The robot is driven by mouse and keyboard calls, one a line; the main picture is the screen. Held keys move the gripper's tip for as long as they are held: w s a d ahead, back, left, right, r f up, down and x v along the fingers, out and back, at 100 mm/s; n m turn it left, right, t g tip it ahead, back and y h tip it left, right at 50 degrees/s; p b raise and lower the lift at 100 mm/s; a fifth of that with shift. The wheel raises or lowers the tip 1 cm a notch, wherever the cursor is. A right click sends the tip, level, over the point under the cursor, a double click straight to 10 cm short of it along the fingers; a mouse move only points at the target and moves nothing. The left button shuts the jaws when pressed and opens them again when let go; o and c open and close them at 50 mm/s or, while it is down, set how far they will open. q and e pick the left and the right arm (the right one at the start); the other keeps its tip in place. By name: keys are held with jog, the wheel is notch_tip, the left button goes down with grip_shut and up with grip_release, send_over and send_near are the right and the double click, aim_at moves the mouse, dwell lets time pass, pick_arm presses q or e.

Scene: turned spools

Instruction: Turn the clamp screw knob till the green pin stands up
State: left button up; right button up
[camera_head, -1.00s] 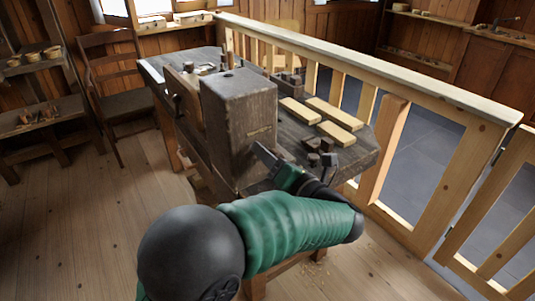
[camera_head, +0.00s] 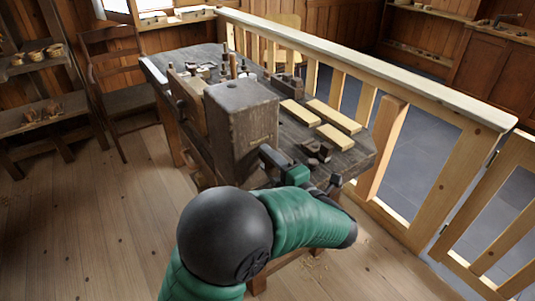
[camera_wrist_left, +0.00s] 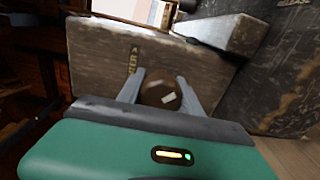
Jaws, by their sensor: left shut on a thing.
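The clamp screw knob (camera_wrist_left: 160,95) is a round dark brown knob with a small pale mark. It sits on the face of a brown wooden block, near faint lettering. My left gripper (camera_wrist_left: 161,92) has one grey finger on each side of the knob and is shut on it. In the head view my left gripper (camera_head: 268,156) is at the near right face of the tall wooden block (camera_head: 238,125), where the knob is hidden. I cannot make out the green pin in either view. My right gripper is not in view.
The workbench (camera_head: 352,160) carries several pale wooden bars (camera_head: 338,121) and small dark pieces (camera_head: 318,152) right of the block. A wooden railing (camera_head: 420,95) runs behind and to the right. A chair (camera_head: 115,85) stands at the left. Floor is clear at front left.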

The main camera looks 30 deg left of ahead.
pick_arm(q)
jog(key=m+p, duration=1.2)
jog(key=shift+d+f, duration=0.1)
jog(key=shift+d, duration=0.2)
jog(key=shift+f+m+p, duration=0.2)
jog(key=shift+m+p, duration=1.6)
jog(key=o, duration=1.1)
jog(key=shift+o, duration=1.2)
jog(key=shift+r, duration=0.15)
